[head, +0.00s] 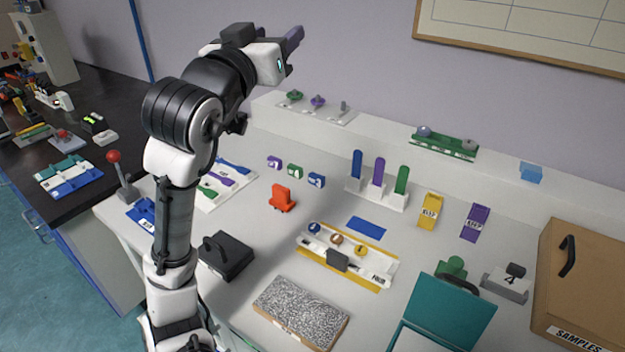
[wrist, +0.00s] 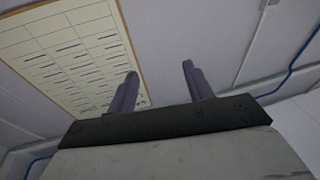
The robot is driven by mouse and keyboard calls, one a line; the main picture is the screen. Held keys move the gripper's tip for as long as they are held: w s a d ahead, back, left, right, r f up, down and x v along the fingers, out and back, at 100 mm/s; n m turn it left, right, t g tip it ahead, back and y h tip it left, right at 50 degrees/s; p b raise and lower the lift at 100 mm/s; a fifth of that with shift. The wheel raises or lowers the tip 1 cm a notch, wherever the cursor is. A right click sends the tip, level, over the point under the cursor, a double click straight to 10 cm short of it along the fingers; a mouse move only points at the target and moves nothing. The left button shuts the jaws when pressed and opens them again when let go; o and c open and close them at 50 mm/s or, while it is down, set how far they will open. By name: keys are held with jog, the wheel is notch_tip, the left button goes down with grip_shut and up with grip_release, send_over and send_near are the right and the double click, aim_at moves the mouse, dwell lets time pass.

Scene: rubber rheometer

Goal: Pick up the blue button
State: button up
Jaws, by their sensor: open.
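A small round blue button (head: 314,227) sits at the left end of a white and yellow holder (head: 380,267) on the bench. An orange button (head: 336,239) and a yellow button (head: 360,250) sit beside it in the same row. My gripper (head: 296,38) is raised high against the wall, well above and away from the buttons. In the wrist view my gripper (wrist: 160,70) has its two purple fingers apart with nothing between them. The wrist view shows wall and ceiling, and no button.
A dark grey box with a handle (head: 225,255) and a speckled block (head: 300,312) stand left and in front of the holder. An orange stand (head: 282,198) and a blue flat pad (head: 366,226) lie behind. A teal lidded box (head: 450,308) stands at right.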

jog(key=w+d+f+m+g, duration=0.1)
jog(key=w+d+f+g, duration=0.1)
jog(key=d+f+g, duration=0.4)
jog(key=g+y, duration=0.3)
jog(key=g, duration=0.2)
send_over(314, 227)
notch_tip(314, 227, down, 12)
jog(key=s+a+f+g+y, duration=0.25)
jog(key=s+f+g, duration=0.2)
jog(key=f, duration=0.25)
jog(key=shift+y, duration=0.35)
jog(key=shift+d+p+x, duration=0.15)
jog(key=shift+p+x, duration=0.05)
jog(key=shift+x, duration=2.15)
jog(key=shift+d+p+x, duration=0.15)
jog(key=shift+x, duration=2.15)
jog(key=shift+d+p+x, duration=0.15)
jog(key=shift+p+x, duration=0.05)
jog(key=shift+x, duration=2.15)
jog(key=shift+w+r, duration=0.1)
jog(key=c, duration=1)
jog(key=shift+c, duration=0.2)
notch_tip(314, 227, up, 20)
jog(key=b, duration=0.1)
